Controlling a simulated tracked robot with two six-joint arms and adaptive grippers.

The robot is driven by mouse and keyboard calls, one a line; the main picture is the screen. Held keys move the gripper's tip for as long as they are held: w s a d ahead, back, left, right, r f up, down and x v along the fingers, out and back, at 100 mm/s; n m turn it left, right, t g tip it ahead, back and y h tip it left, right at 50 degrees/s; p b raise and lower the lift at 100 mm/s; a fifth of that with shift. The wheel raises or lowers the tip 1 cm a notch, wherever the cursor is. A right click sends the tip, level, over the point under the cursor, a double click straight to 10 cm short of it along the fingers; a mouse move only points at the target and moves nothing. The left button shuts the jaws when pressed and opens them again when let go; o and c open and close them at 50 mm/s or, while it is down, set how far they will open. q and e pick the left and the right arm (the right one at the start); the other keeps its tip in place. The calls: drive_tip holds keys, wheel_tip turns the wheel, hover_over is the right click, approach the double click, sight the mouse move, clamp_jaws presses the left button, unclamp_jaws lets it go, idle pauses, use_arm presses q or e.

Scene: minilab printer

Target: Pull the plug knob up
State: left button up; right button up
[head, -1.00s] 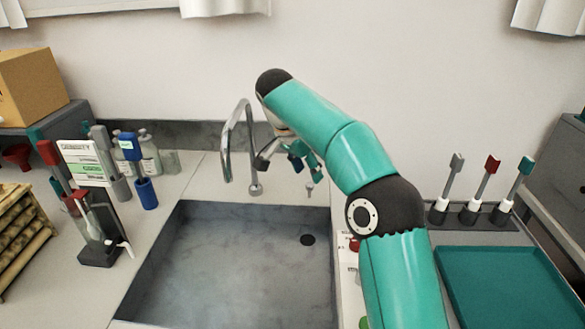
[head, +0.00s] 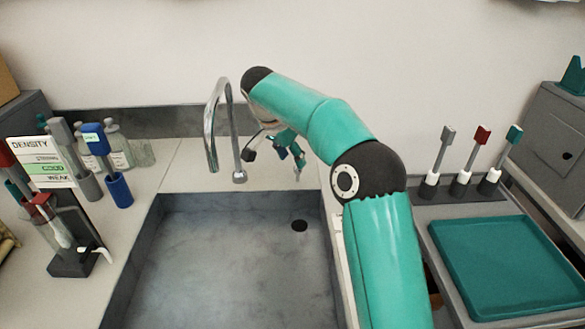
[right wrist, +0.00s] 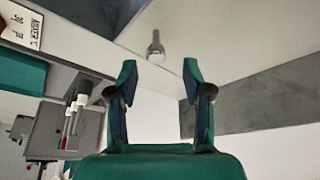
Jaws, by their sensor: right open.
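The plug knob (head: 297,174) is a small grey upright piece on the counter behind the sink, right of the tap. In the right wrist view the knob (right wrist: 155,48) shows as a short metal post with a round end, beyond the fingertips and roughly centred between them. My right gripper (head: 288,153) is just above and behind the knob in the head view, partly hidden by its own arm. In the right wrist view the gripper (right wrist: 160,70) is open, with nothing between its fingers. My left gripper is not in view.
The chrome tap (head: 222,120) stands close left of my right gripper. The sink (head: 230,260) has a dark drain hole (head: 299,225). A stand (head: 72,250) and blue holder (head: 119,190) are left. Paddles (head: 463,165) and a teal tray (head: 510,265) are right.

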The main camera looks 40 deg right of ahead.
sight(296, 168)
drive_tip(key=x, duration=0.3)
drive_tip(key=shift+s+d, duration=0.1)
drive_tip(key=shift+s, duration=0.15)
drive_tip(key=shift+d+f, duration=0.1)
drive_tip(key=shift+f, duration=0.2)
drive_tip(key=shift+r, duration=0.1)
clamp_jaws()
